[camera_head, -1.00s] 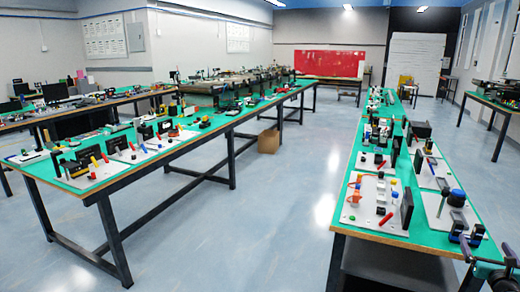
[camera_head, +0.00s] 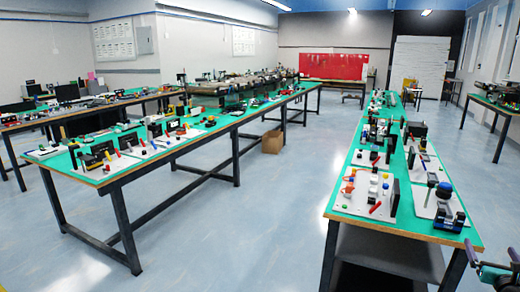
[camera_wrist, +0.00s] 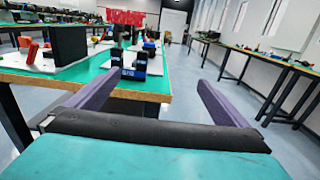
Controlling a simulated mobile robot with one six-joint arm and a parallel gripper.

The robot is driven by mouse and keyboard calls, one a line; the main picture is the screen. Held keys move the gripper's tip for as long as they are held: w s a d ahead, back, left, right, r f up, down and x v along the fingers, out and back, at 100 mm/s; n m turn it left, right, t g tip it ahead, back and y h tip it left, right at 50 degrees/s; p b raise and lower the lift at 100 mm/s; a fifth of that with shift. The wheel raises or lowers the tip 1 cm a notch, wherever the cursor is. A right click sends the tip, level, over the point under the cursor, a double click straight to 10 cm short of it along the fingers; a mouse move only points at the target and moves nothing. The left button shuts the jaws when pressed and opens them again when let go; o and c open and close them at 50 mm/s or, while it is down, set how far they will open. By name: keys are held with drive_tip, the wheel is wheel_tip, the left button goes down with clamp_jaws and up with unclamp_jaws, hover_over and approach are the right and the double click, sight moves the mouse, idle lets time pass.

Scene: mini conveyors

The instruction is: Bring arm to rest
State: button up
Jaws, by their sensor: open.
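My gripper (camera_wrist: 150,100) is open and empty in the wrist view, its two purple-grey fingers spread wide apart. It points at the near end of a green-topped table (camera_wrist: 122,90), with a blue and black device (camera_wrist: 141,66) beyond the fingers on the table top. In the head view, part of my gripper (camera_head: 490,268) shows at the bottom right corner, beside the near right corner of the right table (camera_head: 400,222). Much of the arm is outside the head view.
A long green table (camera_head: 95,172) with small devices stands at the left. Clear blue floor (camera_head: 270,215) lies between it and the right table. A cardboard box (camera_head: 272,142) is under the left table. Another table (camera_head: 495,106) stands at the far right.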

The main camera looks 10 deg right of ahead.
drive_tip(key=w+a+f+n+t+y, duration=0.1)
drive_tip(key=w+a+f+n+y, duration=0.15)
drive_tip(key=w+a+f, duration=0.65)
drive_tip(key=w+a+f+n+t+y, duration=0.1)
drive_tip(key=w+a+f+y, duration=0.3)
drive_tip(key=w+a, duration=1.15)
drive_tip(key=w+a+f+m+g+y, duration=0.1)
drive_tip(key=a+f+m+g, duration=0.15)
drive_tip(key=a+f, duration=0.75)
drive_tip(key=w+a+f+m+g+y, duration=0.1)
drive_tip(key=a+f+m, duration=0.2)
drive_tip(key=a+f, duration=0.8)
drive_tip(key=s+a+f+m+g, duration=0.4)
drive_tip(key=s+a+f+m, duration=0.25)
drive_tip(key=s+a, duration=0.3)
drive_tip(key=s+a+f+m+g, duration=0.4)
drive_tip(key=s+a+f+m, duration=0.1)
drive_tip(key=s+a+f, duration=0.4)
drive_tip(key=s+a+m+g, duration=0.2)
drive_tip(key=s+m, duration=0.3)
drive_tip(key=s, duration=0.3)
drive_tip(key=s+a+m+g+y, duration=0.1)
drive_tip(key=s+a+m+g, duration=0.2)
drive_tip(key=s, duration=0.6)
drive_tip(key=s+a+m+g+y, duration=0.1)
drive_tip(key=s+a+m+g, duration=0.2)
drive_tip(key=s+m+g, duration=0.2)
drive_tip(key=s+m, duration=0.2)
drive_tip(key=s, duration=0.2)
drive_tip(key=shift+a, duration=0.15)
